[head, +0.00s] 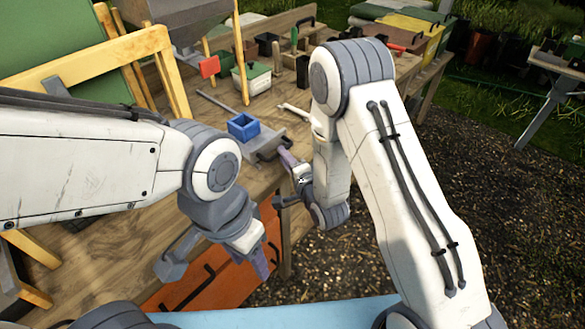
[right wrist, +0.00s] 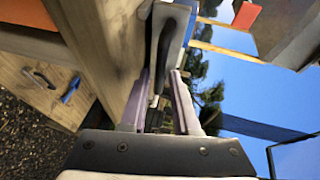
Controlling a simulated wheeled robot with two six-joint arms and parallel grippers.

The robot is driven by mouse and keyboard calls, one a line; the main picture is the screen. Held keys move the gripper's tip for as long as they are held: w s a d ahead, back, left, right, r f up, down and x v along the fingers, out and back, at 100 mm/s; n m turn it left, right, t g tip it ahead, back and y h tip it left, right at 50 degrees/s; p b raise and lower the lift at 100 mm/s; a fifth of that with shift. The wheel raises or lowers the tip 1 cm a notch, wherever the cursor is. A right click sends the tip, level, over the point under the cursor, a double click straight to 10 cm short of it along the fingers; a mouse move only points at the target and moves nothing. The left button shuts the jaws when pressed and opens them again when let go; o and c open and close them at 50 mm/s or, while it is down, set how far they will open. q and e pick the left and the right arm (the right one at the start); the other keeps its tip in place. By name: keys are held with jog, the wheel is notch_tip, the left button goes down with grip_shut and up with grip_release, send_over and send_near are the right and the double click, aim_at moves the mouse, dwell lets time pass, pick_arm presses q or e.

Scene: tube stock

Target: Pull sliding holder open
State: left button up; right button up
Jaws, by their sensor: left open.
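The sliding holder (head: 265,143) is a grey plate at the front edge of the wooden table, with a small blue box (head: 243,126) on it. In the right wrist view, a black handle (right wrist: 178,38) sits against its grey metal (right wrist: 158,42). My right gripper (head: 287,160) is at the holder's front end. In the right wrist view its purple fingers (right wrist: 163,100) stand apart on either side of the handle's lower part, with background showing between them. Contact cannot be told. My left gripper (head: 258,260) is open and empty, low in front of the table, away from the holder.
The wooden table (head: 130,195) carries a green-lidded box (head: 251,78), a grey hopper (head: 180,18) with a red tag (head: 210,67), and small tools at the back. An orange panel (head: 195,285) with dark handles is below the table edge. Gravel ground lies open to the right.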

jog(key=p+v, duration=0.5)
jog(key=v, duration=0.2)
dwell(0.6)
jog(key=s+a+r+n+g+h, duration=0.2)
jog(key=s+a+r+n+g, duration=0.25)
jog(key=n+g, duration=0.35)
jog(key=s+d+r+n+g+h, duration=0.1)
jog(key=s+d+r+n+g, duration=0.1)
jog(key=s+n, duration=0.4)
jog(key=s+d+r+n+g+h, duration=0.1)
jog(key=s+r+n+g, duration=0.3)
jog(key=s, duration=1.2)
notch_tip(320, 180, up, 3)
jog(key=shift+d+r+n+g+h, duration=0.2)
jog(key=shift+d+n+g+h, duration=0.25)
jog(key=shift+n, duration=0.65)
